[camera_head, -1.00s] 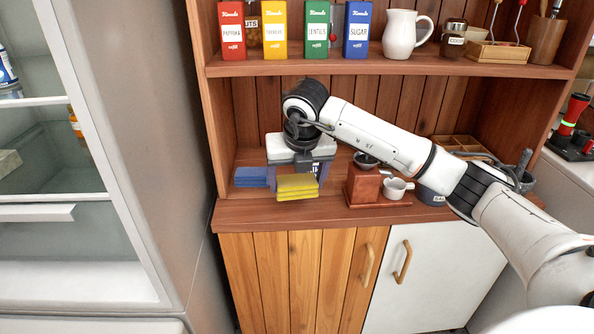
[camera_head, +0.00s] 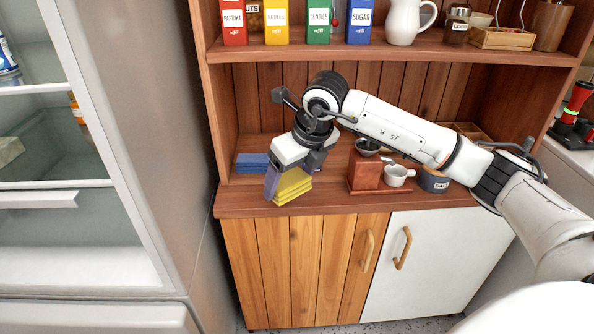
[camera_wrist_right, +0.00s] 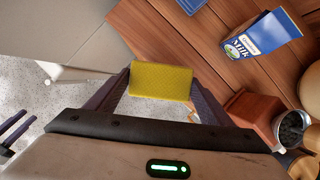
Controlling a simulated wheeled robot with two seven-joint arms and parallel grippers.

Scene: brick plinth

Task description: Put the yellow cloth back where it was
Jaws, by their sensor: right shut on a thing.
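The yellow cloth (camera_head: 292,188) is a folded, layered pad. My right gripper (camera_head: 288,180) is shut on it and holds it at the front left edge of the wooden counter, tilted. I cannot tell whether the cloth touches the counter. In the right wrist view the yellow cloth (camera_wrist_right: 160,82) sits between the two dark fingers. A blue folded cloth (camera_head: 252,163) lies on the counter just behind and left of the gripper.
A blue milk carton (camera_wrist_right: 262,35) shows in the right wrist view. A wooden coffee grinder (camera_head: 367,172), a white cup (camera_head: 397,175) and a salt pot (camera_head: 434,181) stand to the right. A shelf with tins (camera_head: 319,22) is above. A fridge (camera_head: 140,110) stands at the left.

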